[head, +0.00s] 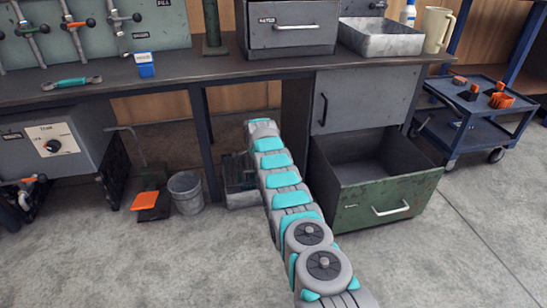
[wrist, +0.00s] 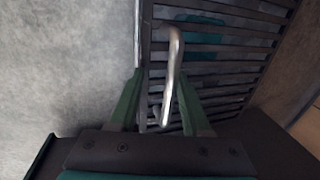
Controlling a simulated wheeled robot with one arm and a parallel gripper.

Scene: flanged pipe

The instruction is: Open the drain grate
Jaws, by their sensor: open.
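The drain grate (wrist: 225,62) fills the upper right of the wrist view as a row of dark parallel slats. A shiny bent metal handle (wrist: 172,75) stands up from it. My gripper (wrist: 160,76) is open, with its green fingers on either side of the handle. I cannot tell whether either finger touches it. In the head view the dark slatted grate (head: 237,170) sits low under the bench, partly hidden behind my arm. My gripper is hidden there.
A grey bucket (head: 186,192) and an orange-ended pedal (head: 146,200) stand left of the grate. An open green drawer (head: 372,205) juts out on the right. The workbench (head: 190,80) overhangs the grate. The floor in front is clear, and a blue cart (head: 480,120) stands far right.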

